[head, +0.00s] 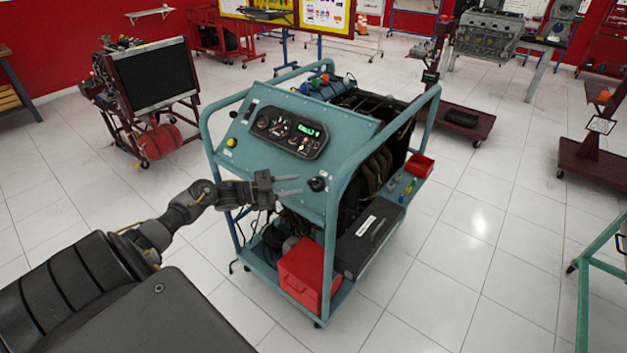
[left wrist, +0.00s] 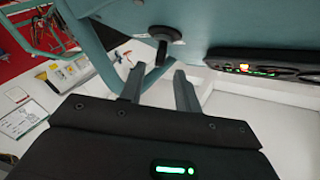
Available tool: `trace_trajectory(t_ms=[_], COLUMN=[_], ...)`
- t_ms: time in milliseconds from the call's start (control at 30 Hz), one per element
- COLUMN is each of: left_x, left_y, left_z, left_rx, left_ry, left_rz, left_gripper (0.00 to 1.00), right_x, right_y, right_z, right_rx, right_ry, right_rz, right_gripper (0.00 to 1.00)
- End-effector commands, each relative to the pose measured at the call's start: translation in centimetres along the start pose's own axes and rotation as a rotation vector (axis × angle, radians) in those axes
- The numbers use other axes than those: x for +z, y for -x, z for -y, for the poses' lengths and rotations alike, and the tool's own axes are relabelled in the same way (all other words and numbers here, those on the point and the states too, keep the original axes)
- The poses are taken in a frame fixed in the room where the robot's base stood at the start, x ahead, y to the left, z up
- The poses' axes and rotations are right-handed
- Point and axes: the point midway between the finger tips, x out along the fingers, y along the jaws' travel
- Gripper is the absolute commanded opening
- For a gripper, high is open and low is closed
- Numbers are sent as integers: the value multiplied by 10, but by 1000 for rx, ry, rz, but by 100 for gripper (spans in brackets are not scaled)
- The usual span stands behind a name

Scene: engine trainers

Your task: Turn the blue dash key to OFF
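The dash key (head: 318,184) shows as a dark round knob low on the right of the blue-green sloped dash panel (head: 345,127). Its colour looks black here, and I cannot read its position. In the left wrist view the black knob (left wrist: 165,35) stands out from the panel, just beyond the fingertips. My left gripper (head: 299,184) is in front of the panel, its two fingers apart and empty, pointing right at the knob with a small gap. It also shows in the left wrist view (left wrist: 158,80). My right gripper is in neither view.
The gauge cluster (head: 290,135) with a lit green display sits above the gripper. A yellow button (head: 231,143) is at the panel's left. The cart's tube frame (head: 333,235) runs close by the knob. A red box (head: 302,272) sits below. Floor around the cart is clear.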

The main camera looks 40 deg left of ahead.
Motion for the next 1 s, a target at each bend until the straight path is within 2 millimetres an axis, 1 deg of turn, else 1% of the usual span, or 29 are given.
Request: trace_trajectory(t_ms=[33, 100, 200, 333, 500, 767, 867, 1000], left_x=[-4, -3, -3, -1, 0, 0, 0, 0], left_y=[-11, -24, -40, -56, -65, -66, -66, -66], left_z=[2, 2, 2, 1, 0, 0, 0, 0], left_rx=[-2, -3, -2, -2, 0, 0, 0, 0], left_ry=[0, 0, 0, 0, 0, 0, 0, 0], left_rz=[-4, -3, -2, -1, 0, 0, 0, 1], left_gripper=[33, 33, 33, 33, 33, 33, 21, 3], right_x=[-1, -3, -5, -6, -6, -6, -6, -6], right_y=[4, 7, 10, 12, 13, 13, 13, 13], right_z=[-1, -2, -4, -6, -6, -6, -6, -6], right_rx=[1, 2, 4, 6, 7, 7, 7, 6], right_ry=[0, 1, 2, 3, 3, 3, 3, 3], right_rz=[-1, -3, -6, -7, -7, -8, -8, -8], right_gripper=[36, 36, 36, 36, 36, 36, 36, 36])
